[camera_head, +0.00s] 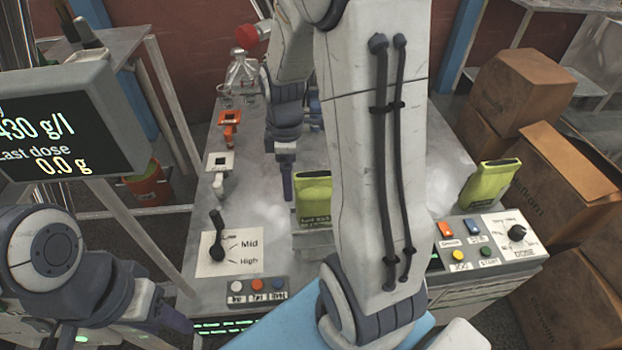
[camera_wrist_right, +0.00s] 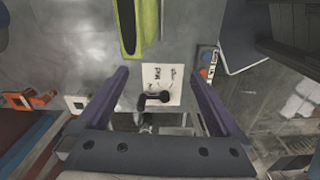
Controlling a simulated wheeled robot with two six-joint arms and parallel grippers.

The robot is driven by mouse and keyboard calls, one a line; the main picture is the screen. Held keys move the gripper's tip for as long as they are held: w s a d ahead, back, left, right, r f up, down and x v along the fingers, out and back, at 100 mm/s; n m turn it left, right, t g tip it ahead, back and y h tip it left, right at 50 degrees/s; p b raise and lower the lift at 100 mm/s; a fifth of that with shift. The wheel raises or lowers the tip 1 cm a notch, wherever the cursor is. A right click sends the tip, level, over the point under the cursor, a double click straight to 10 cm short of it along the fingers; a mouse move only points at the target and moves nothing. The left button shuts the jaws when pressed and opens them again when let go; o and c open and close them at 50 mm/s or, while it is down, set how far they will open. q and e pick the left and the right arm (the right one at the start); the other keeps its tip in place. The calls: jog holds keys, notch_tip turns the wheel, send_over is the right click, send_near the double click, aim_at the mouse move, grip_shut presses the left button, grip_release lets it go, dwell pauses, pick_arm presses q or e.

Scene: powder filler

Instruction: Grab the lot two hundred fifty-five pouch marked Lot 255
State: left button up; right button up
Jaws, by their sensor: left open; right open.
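A green pouch (camera_head: 313,190) stands open at the top on the table's middle, partly hidden by my right arm; its printed label is too blurred to read surely. A second green pouch (camera_head: 489,183) stands at the right, behind a button panel, and its marking is unreadable. My right gripper (camera_head: 287,178) points down, left of the middle pouch and apart from it. In the right wrist view its fingers (camera_wrist_right: 156,72) are apart and empty, with a green pouch (camera_wrist_right: 128,30) beyond them at the top. My left gripper (camera_head: 168,322) is low at the left, far from both pouches.
A lever panel (camera_head: 229,248) marked Mid and High lies left of the middle pouch, with a button strip (camera_head: 258,290) in front. Orange (camera_head: 229,124) and white (camera_head: 218,165) fixtures line the left edge. A display (camera_head: 60,125) stands left; cardboard boxes (camera_head: 515,95) right.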

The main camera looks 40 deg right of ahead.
jog(key=p, duration=0.2)
send_over(319, 175)
jog(key=shift+a+r+n, duration=0.15)
jog(key=shift+a+n, duration=0.2)
jog(key=shift+n, duration=0.05)
jog(key=f, duration=0.4)
jog(key=shift+d+f+b, duration=0.3)
jog(key=shift+b, duration=0.1)
pick_arm(q)
jog(key=shift+r, duration=1.15)
pick_arm(e)
jog(key=shift+w+d+f, duration=0.1)
jog(key=shift+d+f, duration=0.05)
jog(key=shift+f, duration=1.35)
jog(key=shift+d+f, duration=0.1)
jog(key=shift+f, duration=1.4)
jog(key=shift+f, duration=0.25)
grip_shut()
